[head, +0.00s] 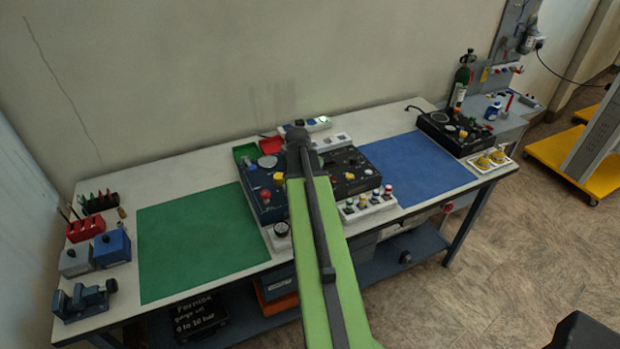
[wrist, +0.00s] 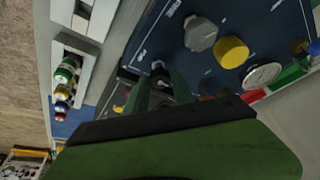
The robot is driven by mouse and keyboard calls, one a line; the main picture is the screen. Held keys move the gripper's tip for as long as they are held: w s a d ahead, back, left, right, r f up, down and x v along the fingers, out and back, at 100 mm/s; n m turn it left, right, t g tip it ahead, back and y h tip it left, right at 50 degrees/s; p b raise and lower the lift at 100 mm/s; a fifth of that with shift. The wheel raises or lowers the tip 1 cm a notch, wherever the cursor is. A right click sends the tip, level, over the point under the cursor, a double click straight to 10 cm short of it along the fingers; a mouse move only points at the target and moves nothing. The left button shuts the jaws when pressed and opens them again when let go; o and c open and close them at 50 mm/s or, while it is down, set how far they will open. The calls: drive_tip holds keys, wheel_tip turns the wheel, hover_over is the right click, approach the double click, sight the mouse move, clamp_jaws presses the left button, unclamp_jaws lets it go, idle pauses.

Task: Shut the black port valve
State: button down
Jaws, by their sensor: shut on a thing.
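In the wrist view my gripper (wrist: 160,90) reaches with two green fingers onto the dark blue trainer panel (wrist: 215,75). The fingers are shut on a small black knob (wrist: 159,78), which appears to be the black port valve. Its shape is partly hidden between the fingers, and I cannot read its turn angle. A grey knob (wrist: 200,34) and a yellow knob (wrist: 231,51) sit on the same panel beyond the fingers. In the head view the blue panel (head: 265,195) is on the bench, and my green arm hides the gripper and the held knob.
A black panel (head: 345,165) adjoins the blue one. A strip of coloured fittings (head: 367,206) lies at the bench's front edge. The green mat (head: 190,240) and blue mat (head: 415,168) are clear. A red tray (head: 272,146) stands behind the panel.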

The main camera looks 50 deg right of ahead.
drive_tip(key=shift+d+m, duration=0.2)
drive_tip(key=shift+m, duration=0.1)
drive_tip(key=c, duration=1.1)
unclamp_jaws()
drive_tip(key=shift+o, duration=0.2)
drive_tip(key=shift+a+r, duration=0.1)
drive_tip(key=p+v, duration=1.6)
drive_tip(key=v, duration=0.1)
drive_tip(key=shift+a, duration=0.2)
